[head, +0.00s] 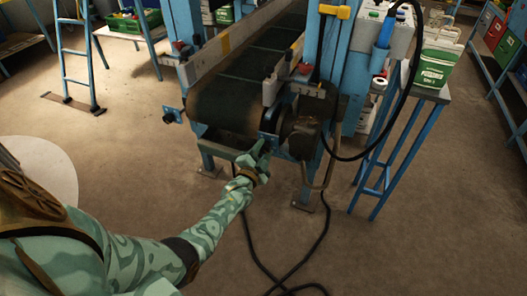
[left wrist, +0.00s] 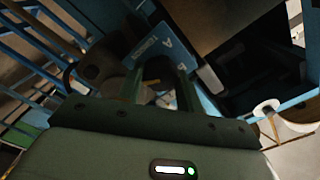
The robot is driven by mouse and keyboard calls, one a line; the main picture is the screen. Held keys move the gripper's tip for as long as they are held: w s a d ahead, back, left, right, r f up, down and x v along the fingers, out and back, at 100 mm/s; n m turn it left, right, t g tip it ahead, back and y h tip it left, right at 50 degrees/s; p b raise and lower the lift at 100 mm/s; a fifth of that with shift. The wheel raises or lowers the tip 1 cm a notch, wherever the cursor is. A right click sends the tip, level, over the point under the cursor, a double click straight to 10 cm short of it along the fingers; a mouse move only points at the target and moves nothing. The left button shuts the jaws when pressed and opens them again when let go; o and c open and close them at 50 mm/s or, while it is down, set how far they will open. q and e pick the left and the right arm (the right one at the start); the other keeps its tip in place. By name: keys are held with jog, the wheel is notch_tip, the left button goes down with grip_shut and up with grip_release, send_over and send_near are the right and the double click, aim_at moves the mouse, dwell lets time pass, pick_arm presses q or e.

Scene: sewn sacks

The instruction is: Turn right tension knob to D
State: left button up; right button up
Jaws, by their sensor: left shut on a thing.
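My left gripper (head: 260,152) reaches to the near right corner of the conveyor. In the left wrist view its two fingers (left wrist: 160,92) are shut on a dark rounded thing, the right tension knob (left wrist: 158,68), which they partly cover. Behind it is a blue plate (left wrist: 150,42) with white lettering and a letter A near its upper right. No D can be made out, and the knob's pointer is not clear. In the head view the gripper hides the knob. Another dark knob (head: 168,119) sits on a blue plate at the conveyor's left side. My right gripper is not in view.
The conveyor belt (head: 225,105) runs away from me on a blue frame. A dark motor housing (head: 304,138) is just right of my gripper. A black cable (head: 249,240) lies on the floor.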

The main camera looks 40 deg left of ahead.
pick_arm(q)
jog(key=shift+f+m, duration=0.15)
jog(key=shift+m, duration=0.15)
jog(key=o, duration=1)
jog(key=shift+s+d, duration=0.1)
jog(key=shift+s, duration=0.25)
jog(key=p+v, duration=0.5)
jog(key=v, duration=1)
jog(key=shift+s+d, duration=0.2)
jog(key=shift+s, duration=0.1)
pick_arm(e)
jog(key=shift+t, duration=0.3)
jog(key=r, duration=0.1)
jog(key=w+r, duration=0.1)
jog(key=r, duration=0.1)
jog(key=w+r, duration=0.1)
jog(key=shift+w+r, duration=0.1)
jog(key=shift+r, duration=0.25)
